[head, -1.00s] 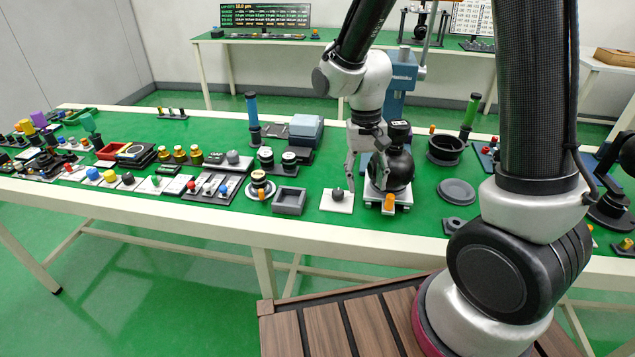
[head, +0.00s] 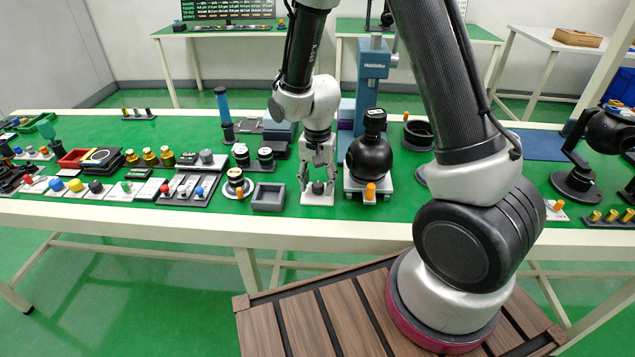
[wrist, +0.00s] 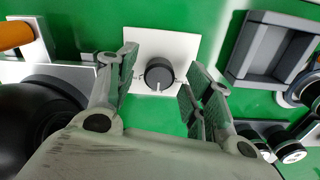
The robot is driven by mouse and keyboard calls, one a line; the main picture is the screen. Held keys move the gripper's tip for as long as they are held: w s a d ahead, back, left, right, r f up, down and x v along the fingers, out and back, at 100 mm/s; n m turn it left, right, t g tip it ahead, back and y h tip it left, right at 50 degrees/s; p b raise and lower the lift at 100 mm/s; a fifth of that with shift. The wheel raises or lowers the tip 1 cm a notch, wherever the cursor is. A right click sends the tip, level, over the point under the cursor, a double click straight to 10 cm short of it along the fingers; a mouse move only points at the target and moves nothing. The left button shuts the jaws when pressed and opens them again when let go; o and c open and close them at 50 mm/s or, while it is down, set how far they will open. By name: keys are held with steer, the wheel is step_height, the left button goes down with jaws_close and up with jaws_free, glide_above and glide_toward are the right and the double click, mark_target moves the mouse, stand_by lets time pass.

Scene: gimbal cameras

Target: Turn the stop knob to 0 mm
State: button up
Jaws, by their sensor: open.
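The stop knob (wrist: 158,74) is a round dark knob with a light pointer line. It stands on a white square plate (wrist: 185,44) on the green table. In the wrist view the pointer line runs toward the bottom of the picture. In the head view the knob (head: 318,188) is at the front of the table. My gripper (wrist: 160,90) is open, with one finger on each side of the knob and gaps showing between fingers and knob. In the head view my gripper (head: 318,180) points down over the plate. No scale marks are readable.
A black ball-shaped device (head: 369,158) on a white base with an orange knob (head: 370,191) stands close on the right. A grey open tray (head: 268,198) lies close on the left. Several small knob panels fill the table farther left.

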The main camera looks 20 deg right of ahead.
steer(key=shift+f, duration=0.3)
steer(key=shift+c, duration=0.3)
steer(key=c, duration=1)
steer(key=shift+o, duration=0.2)
steer(key=n, duration=0.5)
steer(key=shift+n, duration=0.3)
steer(key=n, duration=0.6)
steer(key=shift+d, duration=0.1)
